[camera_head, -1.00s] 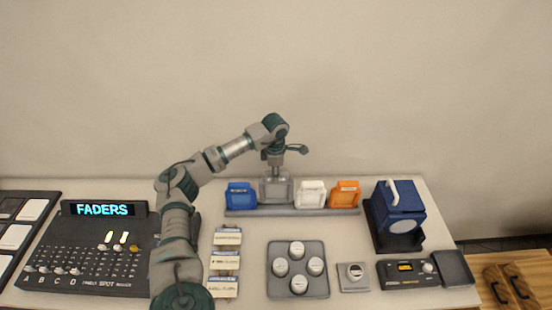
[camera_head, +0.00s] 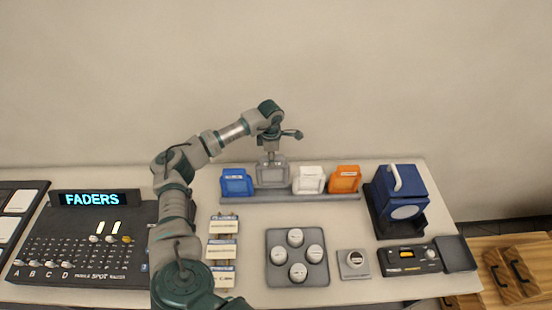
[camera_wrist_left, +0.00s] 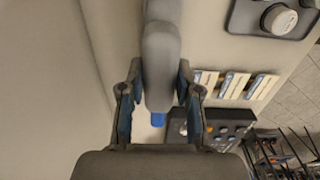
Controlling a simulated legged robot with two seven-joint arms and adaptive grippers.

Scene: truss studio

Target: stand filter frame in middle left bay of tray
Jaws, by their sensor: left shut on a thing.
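My left gripper (camera_head: 271,158) is shut on a grey filter frame (camera_head: 272,176) and points down from above it. The frame is upright in the middle left bay of the long grey tray (camera_head: 290,198), between a blue frame (camera_head: 237,183) and a white frame (camera_head: 309,180). An orange frame (camera_head: 345,179) stands in the right bay. I cannot tell whether the grey frame's lower edge touches the tray. In the left wrist view the grey frame (camera_wrist_left: 161,60) sits between the two fingers, with a bit of blue frame (camera_wrist_left: 158,119) beyond it. My right gripper is out of view.
A blue lamp-like box (camera_head: 398,200) stands right of the tray. In front are a dark plate with round white knobs (camera_head: 297,257), several white labelled cards (camera_head: 222,250) and a fader panel (camera_head: 85,245). Bare table lies directly before the tray.

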